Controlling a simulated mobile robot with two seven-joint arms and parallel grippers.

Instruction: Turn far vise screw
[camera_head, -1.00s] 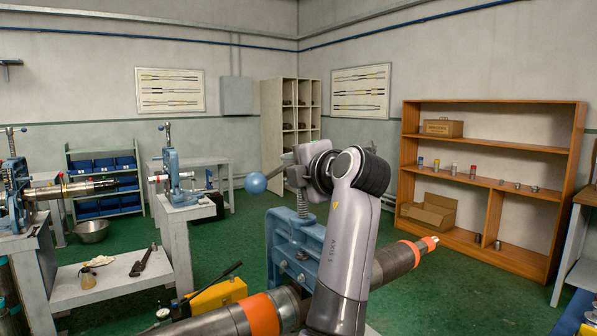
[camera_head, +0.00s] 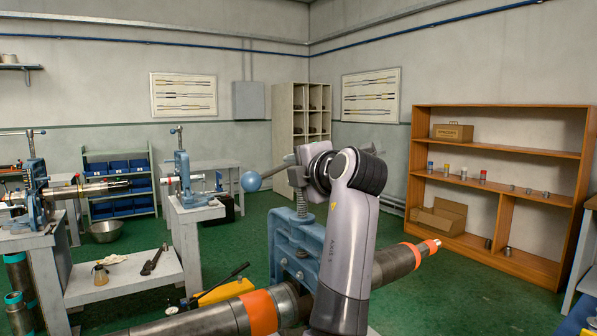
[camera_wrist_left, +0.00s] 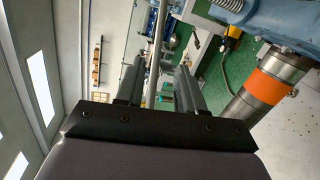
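The nearest blue vise (camera_head: 288,236) clamps a large dark pipe (camera_head: 395,262) with orange bands. Its upright threaded screw (camera_head: 301,203) rises behind my left arm, with a handle that ends in a blue ball (camera_head: 251,181) on the left. The vise shows at that view's upper right (camera_wrist_left: 238,10). My right gripper is not in view.
Two more blue vises stand at the left, one on a front bench (camera_head: 36,195) with a pipe and one on a bench behind (camera_head: 184,175). A yellow tool with a lever (camera_head: 226,291) lies below the near vise. A wooden shelf (camera_head: 480,200) stands at the right wall; green floor lies between.

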